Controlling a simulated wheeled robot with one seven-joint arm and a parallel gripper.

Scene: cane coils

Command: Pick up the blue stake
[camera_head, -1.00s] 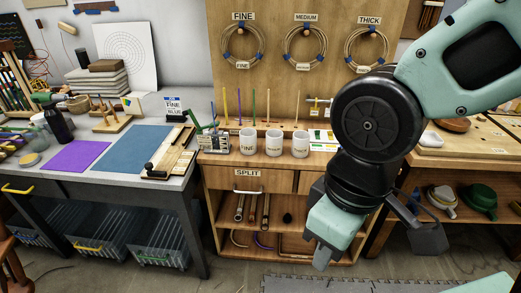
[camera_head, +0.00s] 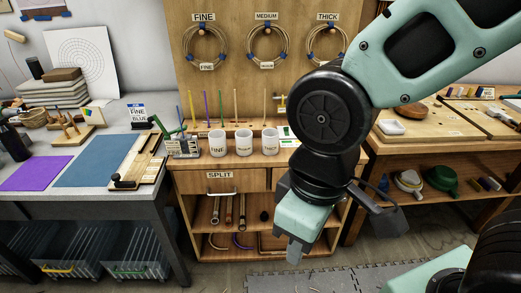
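A row of thin upright stakes stands at the back of the wooden bench in the middle. One is yellow (camera_head: 192,104), one blue-purple (camera_head: 207,106), one green (camera_head: 221,105), and others are plain wood.
Three white cups (camera_head: 243,141) stand in front of the stakes. A small rack (camera_head: 184,147) sits at the bench's left end. Cane coils (camera_head: 267,46) hang on the board above. A wooden table (camera_head: 430,145) stands to the right. The floor in front is open.

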